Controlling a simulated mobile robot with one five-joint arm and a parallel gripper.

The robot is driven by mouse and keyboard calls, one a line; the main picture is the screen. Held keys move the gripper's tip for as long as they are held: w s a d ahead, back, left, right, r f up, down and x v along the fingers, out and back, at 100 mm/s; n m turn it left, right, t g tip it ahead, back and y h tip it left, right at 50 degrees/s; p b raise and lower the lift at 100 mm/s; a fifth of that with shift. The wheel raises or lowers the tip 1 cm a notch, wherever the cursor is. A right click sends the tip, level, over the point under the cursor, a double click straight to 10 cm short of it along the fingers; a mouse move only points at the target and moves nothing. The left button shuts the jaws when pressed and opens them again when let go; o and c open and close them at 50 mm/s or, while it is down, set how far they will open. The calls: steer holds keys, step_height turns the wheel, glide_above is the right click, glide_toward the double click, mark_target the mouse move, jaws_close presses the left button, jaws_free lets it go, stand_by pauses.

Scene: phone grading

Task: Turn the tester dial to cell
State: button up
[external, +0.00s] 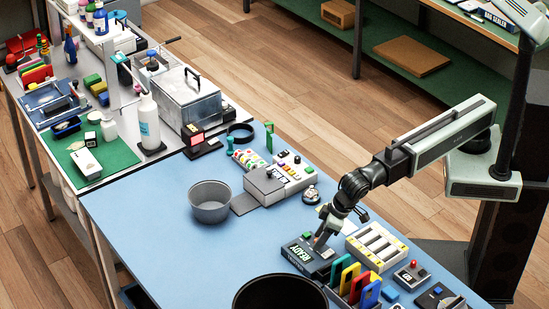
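My gripper (322,241) points down at the dark box with a lit READY display (297,252), its tips at or just above the box's top. I cannot tell whether it touches the box or whether the fingers are open or shut. The gripper and its shadow hide part of the box's top, so a dial there cannot be made out. A pale device with several coloured buttons and a dark knob (289,168) stands farther back. A small dark box with a blue knob (438,291) sits at the front right. I cannot tell which knob is the tester dial.
A white slotted rack (377,246) and upright coloured cards (357,280) crowd the gripper's right and front. A box with a red button (411,275) is farther right. A black bin (280,291) and a grey bowl (209,202) stand left. The blue table's (165,240) left part is clear.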

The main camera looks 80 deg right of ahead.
steer(key=p+v, duration=0.7)
steer(key=shift+r, duration=0.35)
steer(key=shift+s, duration=0.15)
